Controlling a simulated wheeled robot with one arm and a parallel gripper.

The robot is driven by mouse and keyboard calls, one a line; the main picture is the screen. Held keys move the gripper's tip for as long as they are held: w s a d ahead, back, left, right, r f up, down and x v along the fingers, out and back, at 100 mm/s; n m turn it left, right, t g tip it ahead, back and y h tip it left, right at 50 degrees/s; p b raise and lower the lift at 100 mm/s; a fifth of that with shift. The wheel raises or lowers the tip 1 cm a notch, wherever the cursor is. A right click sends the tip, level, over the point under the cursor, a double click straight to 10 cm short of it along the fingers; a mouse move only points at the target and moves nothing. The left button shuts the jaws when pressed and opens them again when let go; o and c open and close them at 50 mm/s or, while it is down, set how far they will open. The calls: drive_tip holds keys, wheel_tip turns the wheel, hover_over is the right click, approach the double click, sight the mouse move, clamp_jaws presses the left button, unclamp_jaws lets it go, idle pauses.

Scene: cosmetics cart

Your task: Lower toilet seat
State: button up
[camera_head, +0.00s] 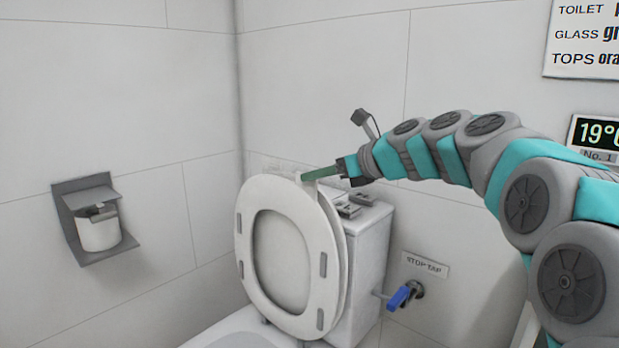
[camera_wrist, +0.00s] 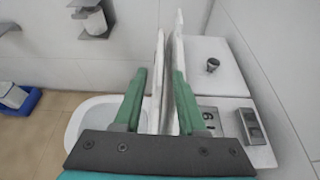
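The white toilet seat (camera_head: 316,232) is raised and stands nearly upright in front of the cistern (camera_head: 366,245). A white surface, apparently the lid, shows through its opening and as a second panel in the wrist view. My gripper (camera_head: 309,176) is at the top edge of the seat. In the wrist view its green fingers (camera_wrist: 160,71) are spread apart, with the upright seat edge (camera_wrist: 154,95) between them. A gap shows between the left finger and the seat. Whether the right finger touches a panel I cannot tell. The toilet bowl (camera_head: 240,328) is below, partly cut off.
A paper holder (camera_head: 92,215) is on the left wall. A blue-handled stop tap (camera_head: 402,297) is right of the cistern. Small items (camera_wrist: 252,125) lie on the cistern top. A blue tray (camera_wrist: 22,101) stands on the floor. The space in front of the seat looks clear.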

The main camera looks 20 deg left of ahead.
drive_tip(key=x, duration=0.3)
drive_tip(key=shift+w+a+f, duration=0.1)
drive_tip(key=shift+a+f, duration=0.1)
drive_tip(key=shift+a, duration=0.1)
clamp_jaws()
idle(1.2)
